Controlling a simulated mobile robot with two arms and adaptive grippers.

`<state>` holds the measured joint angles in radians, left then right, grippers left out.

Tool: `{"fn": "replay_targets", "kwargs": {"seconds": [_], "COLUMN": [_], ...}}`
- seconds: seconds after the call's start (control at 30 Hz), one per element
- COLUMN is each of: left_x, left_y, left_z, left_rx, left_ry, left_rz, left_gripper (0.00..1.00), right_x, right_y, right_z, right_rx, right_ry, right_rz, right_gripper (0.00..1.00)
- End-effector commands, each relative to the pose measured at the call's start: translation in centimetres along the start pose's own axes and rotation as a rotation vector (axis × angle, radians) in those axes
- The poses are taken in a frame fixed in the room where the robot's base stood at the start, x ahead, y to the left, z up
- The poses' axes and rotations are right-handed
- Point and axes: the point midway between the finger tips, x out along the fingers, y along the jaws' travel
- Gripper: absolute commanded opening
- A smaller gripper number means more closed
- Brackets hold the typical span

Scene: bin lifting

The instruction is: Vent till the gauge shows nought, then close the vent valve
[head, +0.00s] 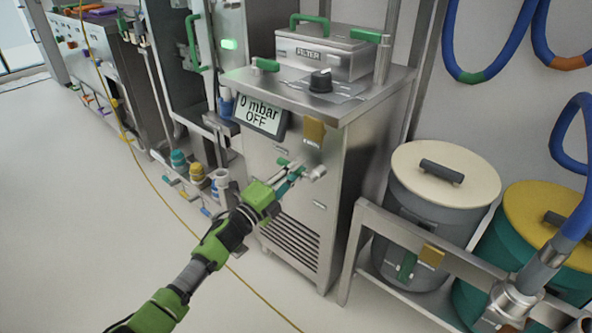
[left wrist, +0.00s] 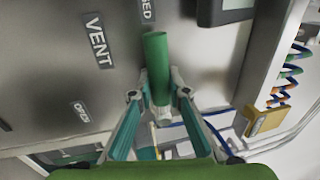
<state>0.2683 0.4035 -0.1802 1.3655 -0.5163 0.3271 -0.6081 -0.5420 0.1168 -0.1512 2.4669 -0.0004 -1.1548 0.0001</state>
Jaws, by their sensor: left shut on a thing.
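The gauge display (head: 260,114) on the front of the steel cabinet reads "0 mbar OFF". My left gripper (head: 290,172) is at the cabinet front, below the display. In the left wrist view its two fingers (left wrist: 158,98) are shut on the green vent valve handle (left wrist: 156,55), one finger on each side. The handle's free end points to a cut-off label ending in "SED" (left wrist: 147,10). A "VENT" label (left wrist: 97,40) is to its left and an "OPEN" label (left wrist: 81,111) lower left. The handle's lower part is partly hidden by the gripper. My right gripper is out of view.
A filter box (head: 325,55) and a black knob (head: 321,80) are on top of the cabinet (head: 300,225). Lidded drums (head: 445,175) stand on a low rack to the right, with blue hoses above. Open floor (head: 80,200) is to the left.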

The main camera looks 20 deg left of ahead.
Motion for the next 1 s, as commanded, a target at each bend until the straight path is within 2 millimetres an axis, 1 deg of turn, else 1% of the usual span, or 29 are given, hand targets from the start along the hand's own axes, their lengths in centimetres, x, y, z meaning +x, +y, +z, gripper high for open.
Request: {"fn": "replay_targets", "kwargs": {"seconds": [0.1,0.13,0.17,0.2,0.5,0.57,0.63,0.77,1.0], "left_x": [0.0,0.0,0.0,0.0,0.0,-0.3,-0.9,-3.1,-8.2], "left_y": [-0.1,-0.1,-0.1,-0.1,0.0,0.0,0.1,0.1,0.1], "left_z": [0.0,0.0,0.0,0.0,0.0,0.0,0.0,0.0,0.0], "left_rx": [0.007,0.006,0.006,0.005,0.002,0.002,0.001,0.002,0.001], "left_ry": [0.002,0.002,0.002,0.002,0.001,0.001,0.000,0.001,0.000], "left_rz": [-0.001,-0.001,-0.001,-0.001,0.000,0.000,0.001,0.003,0.003], "left_gripper": [0.00,0.24,0.32,0.34,0.34,0.34,0.34,0.34,0.34], "right_x": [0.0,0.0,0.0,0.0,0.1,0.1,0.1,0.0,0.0], "right_y": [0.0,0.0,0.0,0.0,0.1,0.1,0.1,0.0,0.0], "right_z": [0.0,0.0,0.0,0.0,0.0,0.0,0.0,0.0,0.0], "right_rx": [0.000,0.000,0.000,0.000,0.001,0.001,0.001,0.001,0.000], "right_ry": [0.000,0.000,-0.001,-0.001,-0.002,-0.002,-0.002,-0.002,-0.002], "right_rz": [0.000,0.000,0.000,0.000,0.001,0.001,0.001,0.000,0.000], "right_gripper": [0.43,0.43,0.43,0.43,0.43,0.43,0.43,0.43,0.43]}}
